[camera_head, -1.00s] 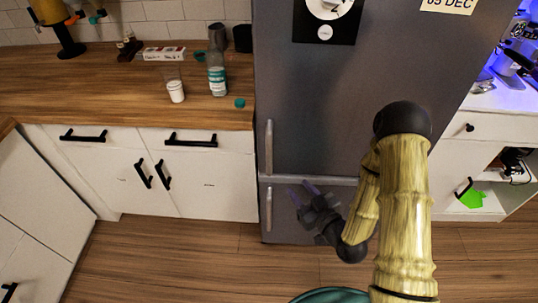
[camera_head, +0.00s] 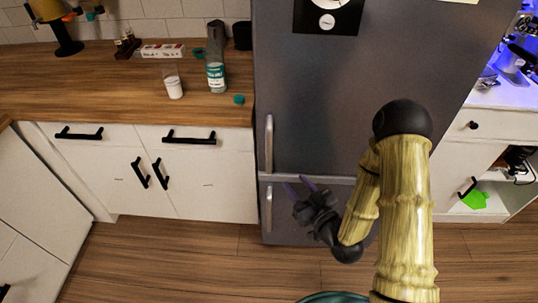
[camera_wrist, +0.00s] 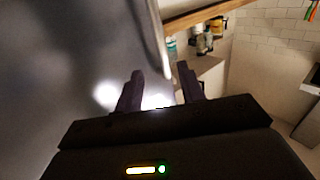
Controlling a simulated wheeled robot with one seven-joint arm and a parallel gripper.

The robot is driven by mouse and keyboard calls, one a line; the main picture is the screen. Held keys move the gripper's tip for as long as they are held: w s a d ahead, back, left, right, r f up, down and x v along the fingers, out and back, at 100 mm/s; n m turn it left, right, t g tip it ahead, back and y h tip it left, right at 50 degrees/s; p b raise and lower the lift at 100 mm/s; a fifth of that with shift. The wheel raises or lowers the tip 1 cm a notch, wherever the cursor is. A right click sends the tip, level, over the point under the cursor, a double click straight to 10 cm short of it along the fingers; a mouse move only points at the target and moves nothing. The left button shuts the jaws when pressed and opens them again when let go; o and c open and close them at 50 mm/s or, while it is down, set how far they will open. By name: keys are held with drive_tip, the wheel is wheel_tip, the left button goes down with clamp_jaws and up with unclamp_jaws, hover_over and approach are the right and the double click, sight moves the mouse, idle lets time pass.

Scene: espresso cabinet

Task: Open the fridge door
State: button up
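The grey fridge (camera_head: 340,110) stands in the middle of the head view, with both doors shut. Its upper door has a vertical silver handle (camera_head: 269,144) at the left edge, and the lower door has a shorter one (camera_head: 268,207) below. My gripper (camera_head: 300,185) is in front of the fridge near the seam between the doors, right of the handles. Its two purple fingers are apart with nothing between them. In the wrist view, my gripper (camera_wrist: 160,88) is open, and a silver handle (camera_wrist: 158,38) runs down from the top just beyond the fingertips.
A wooden counter (camera_head: 120,95) with white cabinets stands left of the fridge, holding a bottle (camera_head: 216,75) and a white cup (camera_head: 174,88). A white cabinet (camera_head: 463,155) with an open shelf stands to the right. The wooden floor (camera_head: 180,260) in front is clear.

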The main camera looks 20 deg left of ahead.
sight(270, 153)
drive_tip(key=b+x, duration=0.2)
drive_tip(key=x, duration=1.3)
drive_tip(key=shift+w+a, duration=0.2)
drive_tip(key=shift+a, duration=0.1)
drive_tip(key=shift+c, duration=0.5)
drive_tip(key=shift+s, duration=0.1)
clamp_jaws()
